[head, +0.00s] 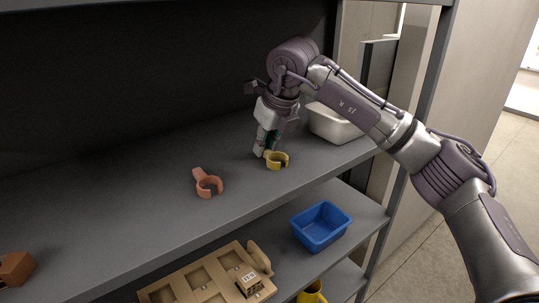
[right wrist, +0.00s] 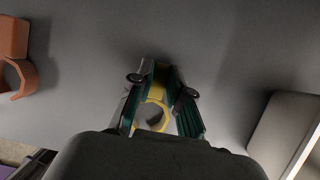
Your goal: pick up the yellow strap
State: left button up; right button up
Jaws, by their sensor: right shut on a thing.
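The yellow strap (head: 281,163) is a small open ring with a tab. It is at the upper shelf, near its front edge. My right gripper (head: 264,150) comes down over it and is shut on its tab. In the right wrist view the strap (right wrist: 151,112) shows between the two green-lined fingers of the gripper (right wrist: 162,84). I cannot tell whether the strap still touches the shelf. My left gripper is not in view.
An orange strap (head: 209,186) lies on the shelf (head: 120,190), left of the yellow one. A white bin (head: 335,127) stands to the right. Below are a blue bin (head: 321,227), a wooden tray (head: 165,293) and a yellow mug (head: 313,293). A brown block (head: 15,269) is far left.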

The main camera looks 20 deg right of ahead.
jog(key=shift+r, duration=0.15)
jog(key=shift+r+b, duration=0.5)
jog(key=shift+b, duration=0.05)
notch_tip(320, 180, up, 2)
jog(key=shift+r+b, duration=0.1)
jog(key=shift+b, duration=0.5)
jog(key=s+d+b, duration=0.1)
jog(key=s+b, duration=0.1)
jog(key=s, duration=0.1)
jog(key=s+d+b, duration=0.1)
jog(key=s, duration=0.2)
jog(key=s+d+b, duration=0.1)
jog(key=s+b, duration=0.1)
jog(key=s, duration=0.1)
jog(key=shift+s+d+f+b, duration=0.2)
jog(key=shift+d+f+b, duration=0.1)
jog(key=shift+d, duration=0.1)
jog(key=s+d+b, duration=0.2)
jog(key=s, duration=0.5)
jog(key=shift+s+d+r, duration=0.25)
jog(key=shift+d+r, duration=0.05)
jog(key=shift+r, duration=0.05)
